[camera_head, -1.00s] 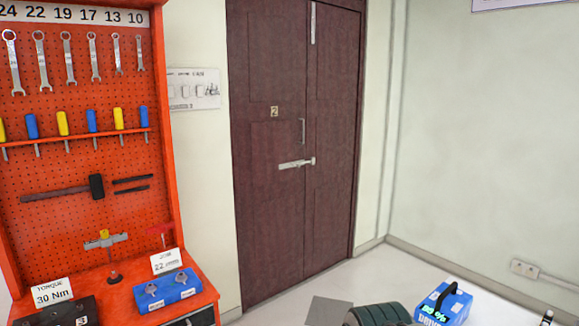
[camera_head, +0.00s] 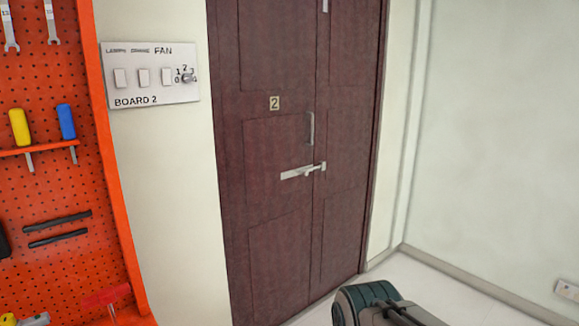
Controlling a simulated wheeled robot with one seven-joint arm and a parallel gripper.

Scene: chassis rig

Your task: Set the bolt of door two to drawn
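Door two (camera_head: 268,190) is a dark red-brown double door marked with a small "2" plate (camera_head: 274,103). Its bolt (camera_head: 300,172) is a light metal bar lying across the seam between the two leaves, with its right end over the right leaf. A vertical handle (camera_head: 311,128) sits just above it. Part of my arm (camera_head: 385,305) shows at the bottom edge. My gripper's fingers are not visible.
An orange tool pegboard (camera_head: 60,180) stands at the left, near the door. A switch panel labelled Board 2 (camera_head: 150,92) is on the wall between them. The pale floor (camera_head: 440,275) at lower right looks clear.

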